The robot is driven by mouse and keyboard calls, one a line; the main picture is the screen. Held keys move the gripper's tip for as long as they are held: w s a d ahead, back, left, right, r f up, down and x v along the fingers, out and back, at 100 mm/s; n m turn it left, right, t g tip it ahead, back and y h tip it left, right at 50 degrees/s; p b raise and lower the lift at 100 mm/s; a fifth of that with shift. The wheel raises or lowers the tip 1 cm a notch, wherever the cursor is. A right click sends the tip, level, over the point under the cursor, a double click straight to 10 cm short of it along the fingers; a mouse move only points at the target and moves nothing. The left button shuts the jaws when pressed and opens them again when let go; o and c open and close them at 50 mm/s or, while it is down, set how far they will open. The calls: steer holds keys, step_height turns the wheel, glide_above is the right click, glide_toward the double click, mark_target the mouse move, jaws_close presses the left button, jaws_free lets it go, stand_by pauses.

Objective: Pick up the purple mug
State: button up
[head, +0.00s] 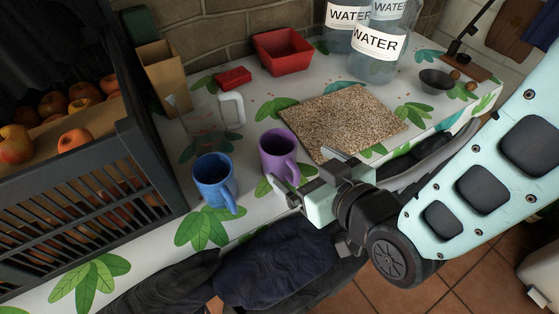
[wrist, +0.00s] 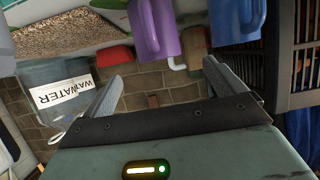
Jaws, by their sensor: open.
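The purple mug (head: 278,152) stands upright on the leaf-patterned counter, with its handle towards the lower right in the head view. In the wrist view the purple mug (wrist: 153,28) is upside down at the top, partly cut off. My gripper (head: 308,170) is open and empty, just to the right and in front of the mug. In the wrist view the open fingers (wrist: 162,72) point towards the mug, which appears beyond the gap between them. No contact can be made out.
A blue mug (head: 213,181) stands close left of the purple one, and a clear glass mug (head: 206,126) behind it. A speckled mat (head: 345,120) lies to the right. A dark crate of apples (head: 151,150) stands left. Red tub (head: 284,55) and water jars (head: 377,62) are behind.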

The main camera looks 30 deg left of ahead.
mark_target(293, 166)
steer(key=x, duration=0.4)
steer(key=shift+a+r, duration=0.1)
steer(key=shift+r+p+x, duration=0.15)
steer(key=shift+p+x, duration=0.25)
steer(key=shift+x, duration=0.95)
steer(key=shift+r+p+x, duration=0.15)
steer(key=shift+p+x, duration=0.2)
steer(key=shift+x, duration=0.95)
steer(key=shift+w, duration=0.2)
steer(key=c, duration=1.2)
